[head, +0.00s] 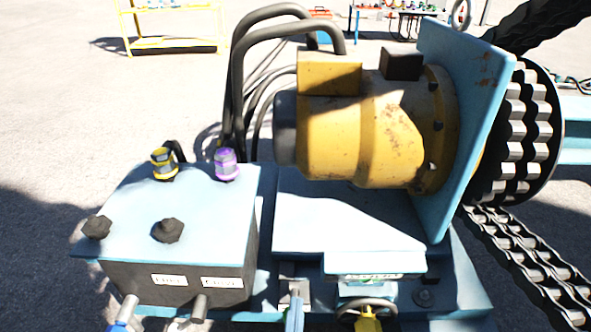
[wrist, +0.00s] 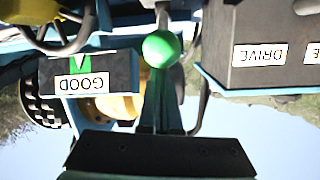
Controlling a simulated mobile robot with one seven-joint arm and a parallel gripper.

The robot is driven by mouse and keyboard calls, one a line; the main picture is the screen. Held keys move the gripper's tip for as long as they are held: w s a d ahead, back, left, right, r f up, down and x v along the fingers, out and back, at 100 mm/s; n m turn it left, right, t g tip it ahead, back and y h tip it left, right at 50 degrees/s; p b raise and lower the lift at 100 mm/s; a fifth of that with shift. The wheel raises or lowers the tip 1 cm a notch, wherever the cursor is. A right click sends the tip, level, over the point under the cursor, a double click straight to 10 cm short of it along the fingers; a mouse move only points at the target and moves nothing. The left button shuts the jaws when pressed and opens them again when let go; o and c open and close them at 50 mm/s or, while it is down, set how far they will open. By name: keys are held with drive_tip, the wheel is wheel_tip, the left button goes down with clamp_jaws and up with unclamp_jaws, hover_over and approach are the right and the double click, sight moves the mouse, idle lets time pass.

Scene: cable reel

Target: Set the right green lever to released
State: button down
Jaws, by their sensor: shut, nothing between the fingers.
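My gripper (wrist: 160,152) shows as a dark bar at the bottom of the wrist view. In the head view no green knob shows, and my gripper is out of frame. A pale blue upright part (head: 295,312) shows at the lower edge.
A control box (head: 180,225) with two labels stands left of a yellow motor (head: 370,135). Its DRIVE label (wrist: 260,55) is close beside the green knob. A GOOD sign (wrist: 88,82) is on the knob's other side. A chain and sprocket (head: 515,135) are at right.

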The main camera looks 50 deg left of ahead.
drive_tip(key=shift+s+d+f+b, duration=0.3)
drive_tip(key=shift+d+f+b, duration=0.05)
drive_tip(key=shift+f+b, duration=0.25)
drive_tip(key=shift+s+d+f, duration=0.1)
drive_tip(key=shift+f, duration=0.2)
drive_tip(key=r+p, duration=0.1)
drive_tip(key=w+r+p, duration=0.1)
drive_tip(key=r, duration=0.1)
drive_tip(key=r+p, duration=0.1)
drive_tip(key=shift+w+a+r+p, duration=0.2)
drive_tip(key=shift+a+r+p, duration=0.1)
drive_tip(key=shift+p, duration=0.1)
drive_tip(key=shift+d+r+p, duration=0.15)
drive_tip(key=shift+r+p, duration=0.1)
drive_tip(key=shift+p, duration=0.05)
drive_tip(key=f+v, duration=0.2)
drive_tip(key=v, duration=0.7)
drive_tip(key=shift+s+d+f, duration=0.15)
drive_tip(key=shift+s+d, duration=0.1)
drive_tip(key=shift+d, duration=0.05)
